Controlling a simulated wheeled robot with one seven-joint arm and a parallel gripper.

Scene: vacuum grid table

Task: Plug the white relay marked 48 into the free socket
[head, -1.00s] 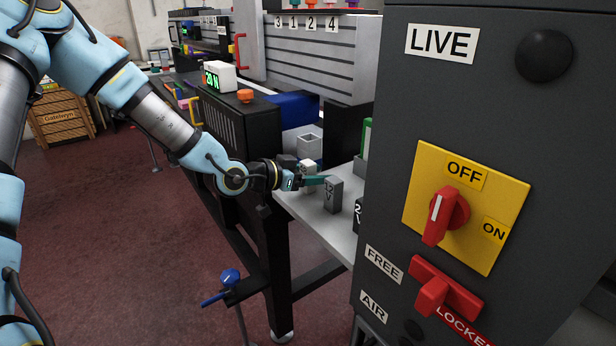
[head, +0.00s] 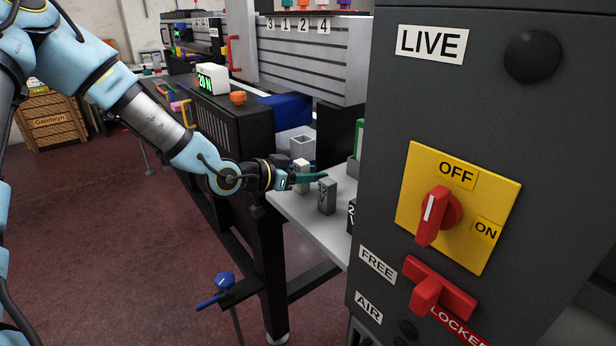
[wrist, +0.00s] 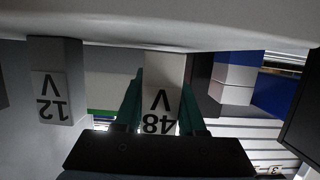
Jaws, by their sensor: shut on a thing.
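The white relay marked 48 V (wrist: 160,95) stands between the two teal fingers of my gripper (wrist: 161,105) in the wrist view. My gripper is shut on it; the marking appears upside down there. In the head view my gripper (head: 304,178) is at the pale table, with the white relay (head: 301,165) partly hidden by the fingers. I cannot tell whether the relay touches the table. A grey relay marked 12 V (head: 326,196) stands just right of the fingers, and it also shows at the left of the wrist view (wrist: 52,85). I cannot make out the free socket.
A dark cabinet (head: 470,100) with a LIVE label, a yellow switch plate and red handles fills the right. A dark block marked 2 (head: 352,214) stands at its edge. An open grey box (head: 302,143) and a blue block (head: 288,107) are behind my gripper.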

